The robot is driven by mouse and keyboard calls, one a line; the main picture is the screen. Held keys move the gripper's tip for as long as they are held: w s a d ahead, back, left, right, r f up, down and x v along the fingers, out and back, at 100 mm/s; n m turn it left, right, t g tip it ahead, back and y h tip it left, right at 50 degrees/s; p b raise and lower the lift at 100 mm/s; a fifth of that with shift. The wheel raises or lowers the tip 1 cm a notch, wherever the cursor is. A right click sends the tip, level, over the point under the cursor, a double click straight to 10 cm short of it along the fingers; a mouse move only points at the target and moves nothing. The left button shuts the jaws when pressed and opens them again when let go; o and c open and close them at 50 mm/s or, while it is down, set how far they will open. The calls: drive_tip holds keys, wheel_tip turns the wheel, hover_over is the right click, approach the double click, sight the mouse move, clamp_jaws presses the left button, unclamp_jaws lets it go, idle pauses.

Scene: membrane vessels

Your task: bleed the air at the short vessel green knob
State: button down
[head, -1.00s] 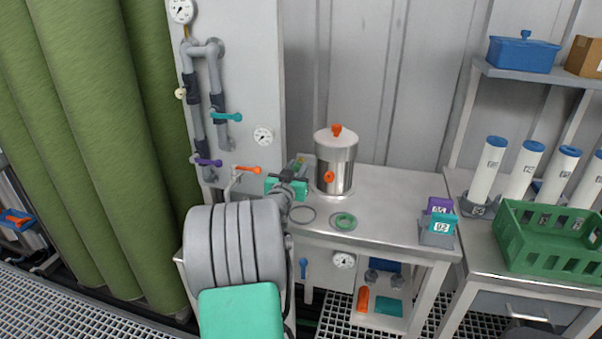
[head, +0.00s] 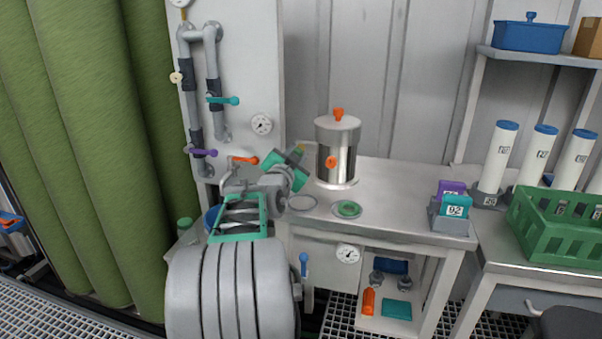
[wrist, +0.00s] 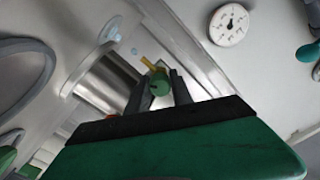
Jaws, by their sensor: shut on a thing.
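A short steel vessel (head: 337,162) stands upright on the bench, with an orange knob on its lid and another on its front. My gripper (head: 298,151) is just left of it, tilted. In the wrist view, my gripper (wrist: 159,90) has its two dark fingers on either side of a small round green knob (wrist: 159,86) and is shut on it. A yellow strip (wrist: 148,64) shows just beyond the knob. The vessel's steel side (wrist: 113,83) is behind the fingers. In the head view the knob is mostly hidden by my gripper, and how it joins the vessel cannot be told.
A wall panel at left carries grey pipes, a teal lever (head: 222,100), a purple lever (head: 203,153), an orange lever (head: 245,160) and a gauge (head: 262,125). A ring (head: 302,203) and green-centred disc (head: 347,209) lie before the vessel. A green crate (head: 555,235) stands right.

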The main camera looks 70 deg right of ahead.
drive_tip(key=shift+f+m+b, duration=0.35)
drive_tip(key=shift+m+b, duration=0.45)
drive_tip(key=shift+b, duration=0.3)
drive_tip(key=shift+r+m, duration=0.15)
drive_tip(key=shift+m, duration=0.15)
drive_tip(key=b, duration=0.1)
drive_tip(key=m+b, duration=0.1)
drive_tip(key=b, duration=0.1)
drive_tip(key=shift+f, duration=0.25)
drive_tip(key=m+b, duration=0.2)
drive_tip(key=b, duration=0.1)
drive_tip(key=shift+r+m+b, duration=0.3)
drive_tip(key=shift+m+b, duration=0.1)
drive_tip(key=shift+m, duration=0.2)
drive_tip(key=shift+r, duration=0.1)
drive_tip(key=c, duration=1.1)
unclamp_jaws()
drive_tip(key=shift+a, duration=0.15)
